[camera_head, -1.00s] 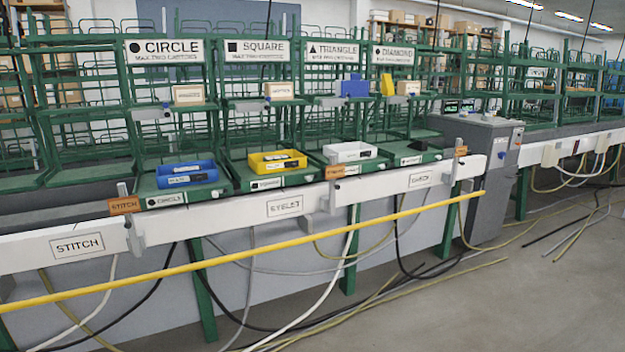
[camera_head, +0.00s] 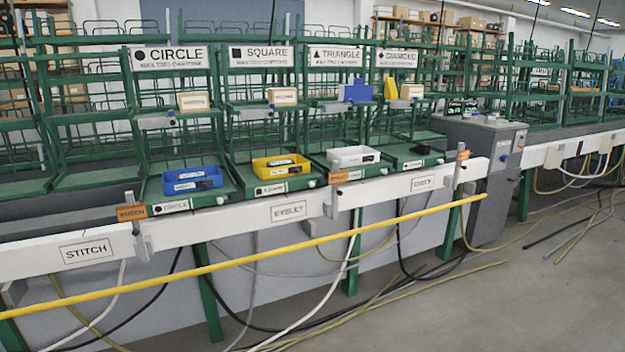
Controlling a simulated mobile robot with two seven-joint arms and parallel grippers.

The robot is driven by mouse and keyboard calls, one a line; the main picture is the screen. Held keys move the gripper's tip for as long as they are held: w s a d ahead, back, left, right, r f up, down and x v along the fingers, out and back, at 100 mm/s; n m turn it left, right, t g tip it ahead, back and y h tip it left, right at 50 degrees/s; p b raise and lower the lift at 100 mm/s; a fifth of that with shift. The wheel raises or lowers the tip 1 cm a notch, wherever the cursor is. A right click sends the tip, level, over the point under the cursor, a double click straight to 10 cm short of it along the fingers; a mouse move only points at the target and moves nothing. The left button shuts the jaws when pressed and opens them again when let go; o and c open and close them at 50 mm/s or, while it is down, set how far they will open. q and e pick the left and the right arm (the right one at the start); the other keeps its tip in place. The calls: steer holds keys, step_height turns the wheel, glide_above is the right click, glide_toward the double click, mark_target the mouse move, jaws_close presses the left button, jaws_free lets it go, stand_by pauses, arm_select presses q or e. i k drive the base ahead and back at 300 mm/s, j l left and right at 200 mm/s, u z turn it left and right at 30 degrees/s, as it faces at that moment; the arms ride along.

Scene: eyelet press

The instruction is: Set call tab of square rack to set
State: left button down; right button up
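The square rack is green, with a SQUARE sign (camera_head: 262,56) at its top, left of centre. A small labelled carton (camera_head: 282,97) sits on its upper shelf. A small pale piece with a dark knob (camera_head: 270,107) is at that shelf's front left; I cannot tell whether it is the call tab or how it is set. On the rack's lower shelf a yellow tray (camera_head: 281,171) holds a dark item. A square-marked label (camera_head: 270,189) is on the shelf's front edge, with a small light knob (camera_head: 312,183) to its right. Neither of my grippers is in view.
Neighbouring racks carry CIRCLE (camera_head: 168,57), TRIANGLE (camera_head: 336,56) and DIAMOND (camera_head: 398,59) signs. A yellow rail (camera_head: 250,262) runs across the front, before the white beam (camera_head: 235,229). A grey cabinet (camera_head: 480,170) stands at the right. Cables lie on the floor (camera_head: 530,300).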

mark_target(311, 184)
steer(key=i+l+u, duration=0.1)
steer(key=i+l, duration=0.2)
steer(key=i, duration=0.35)
steer(key=i+l+u, duration=0.15)
steer(key=i+l, duration=0.2)
steer(key=i, duration=0.25)
steer(key=i+l+u, duration=0.1)
steer(key=i+l, duration=0.35)
steer(key=i, duration=0.15)
steer(key=i+l+u, duration=0.1)
steer(key=i+l, duration=0.35)
steer(key=i, duration=0.15)
